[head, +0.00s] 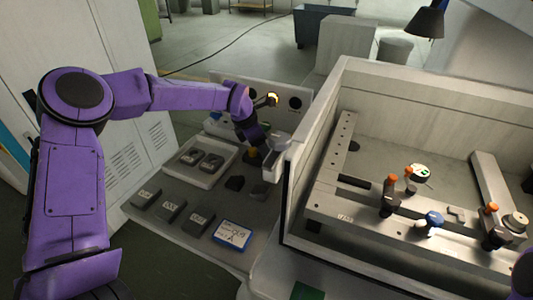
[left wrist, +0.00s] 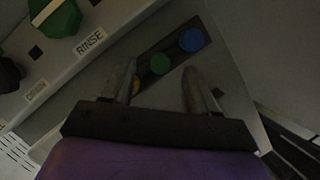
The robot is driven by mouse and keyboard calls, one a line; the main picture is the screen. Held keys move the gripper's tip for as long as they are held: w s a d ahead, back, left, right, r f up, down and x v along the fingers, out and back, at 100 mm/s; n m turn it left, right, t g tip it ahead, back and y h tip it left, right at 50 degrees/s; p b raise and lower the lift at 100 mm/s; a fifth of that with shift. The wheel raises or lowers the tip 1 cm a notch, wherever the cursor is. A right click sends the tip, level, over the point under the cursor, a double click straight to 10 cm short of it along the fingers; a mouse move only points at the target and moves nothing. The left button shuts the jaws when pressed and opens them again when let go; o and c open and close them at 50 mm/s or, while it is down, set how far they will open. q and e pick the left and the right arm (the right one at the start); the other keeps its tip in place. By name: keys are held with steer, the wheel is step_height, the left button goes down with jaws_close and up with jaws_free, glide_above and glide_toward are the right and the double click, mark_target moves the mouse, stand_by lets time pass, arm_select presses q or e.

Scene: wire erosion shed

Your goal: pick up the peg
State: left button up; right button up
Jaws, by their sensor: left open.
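My left gripper (head: 262,152) is over the back right of the grey bench, beside the pale machine wall. In the left wrist view its two fingers (left wrist: 160,85) are apart, with nothing held between them. A dark strip (left wrist: 171,52) beyond the fingers carries a blue round top (left wrist: 191,40), a green round top (left wrist: 160,64) and a yellow one (left wrist: 136,86) partly hidden by the left finger. I cannot tell which of these, if any, is the peg. My right gripper is not in view.
A light tray (head: 183,175) with dark blocks lies left of the gripper. Several labelled grey blocks and a blue-edged card (head: 232,234) lie in front. The machine wall (head: 300,165) stands close on the right. A green knob (left wrist: 56,16) sits by the RINSE label (left wrist: 90,41).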

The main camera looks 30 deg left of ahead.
arm_select(q)
steer(key=shift+x, duration=1.4)
jaws_close()
steer(key=shift+r, duration=0.15)
